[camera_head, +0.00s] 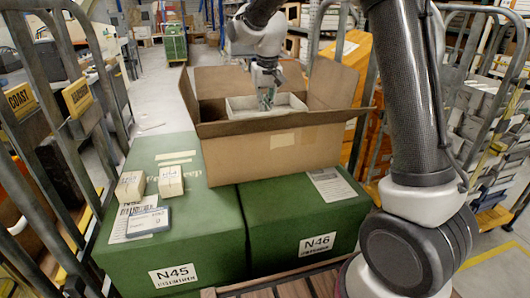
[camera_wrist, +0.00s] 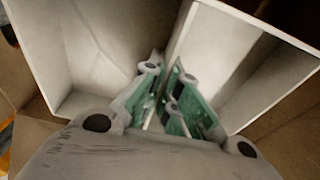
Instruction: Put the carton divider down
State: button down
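The carton divider (camera_head: 288,101) is pale, with upright walls, and shows inside the open cardboard box (camera_head: 275,155). Its lower part is hidden by the box's front wall, so I cannot tell whether it touches the bottom. My gripper (camera_head: 267,98) points down into the box from above. In the wrist view, the green-padded fingers (camera_wrist: 164,104) are closed on the divider's middle wall, one on each side. The divider (camera_wrist: 225,62) opens into compartments to the left and right of them.
The box stands on two green crates, N45 (camera_head: 170,250) and N46 (camera_head: 310,222). Two small cartons (camera_head: 171,180) and a flat blue-white packet (camera_head: 148,222) lie on N45. The box flaps stand open. Metal cage rails (camera_head: 55,140) flank the left.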

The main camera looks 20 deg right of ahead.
notch_tip(320, 180, down, 12)
jog(key=shift+f, duration=0.2)
jog(key=shift+f, duration=0.15)
jog(key=shift+f, duration=0.15)
jog(key=c, duration=1.6)
grip_release()
jog(key=shift+c, duration=0.2)
jog(key=r, duration=0.4)
jog(key=s+r, duration=0.1)
jog(key=r, duration=0.6)
jog(key=shift+s+r, duration=0.3)
jog(key=shift+r, duration=0.05)
jog(key=shift+s+r, duration=0.1)
jog(key=shift+r, duration=0.3)
